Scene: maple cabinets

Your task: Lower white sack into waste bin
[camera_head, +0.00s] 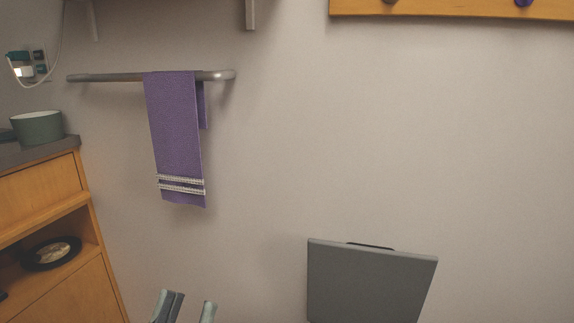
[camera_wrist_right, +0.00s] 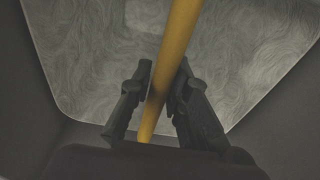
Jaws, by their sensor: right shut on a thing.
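My left gripper (camera_head: 188,308) shows at the bottom edge of the head view, its two fingertips apart with nothing seen between them. In the right wrist view my right gripper (camera_wrist_right: 161,80) is shut on a yellow strip (camera_wrist_right: 180,35), which runs from the top edge down between the dark fingers. It may be the handle of the white sack, but I cannot make out the sack itself. A grey upright panel (camera_head: 370,285), perhaps the raised lid of the waste bin, stands against the wall at the bottom of the head view. The bin's body is out of view there.
Dark walls (camera_wrist_right: 40,120) surround a pale swirl-patterned surface (camera_wrist_right: 90,60) in the right wrist view. A purple towel (camera_head: 175,130) hangs on a rail at the wall. A maple cabinet (camera_head: 85,285) with a green bowl (camera_head: 38,128) stands at the left.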

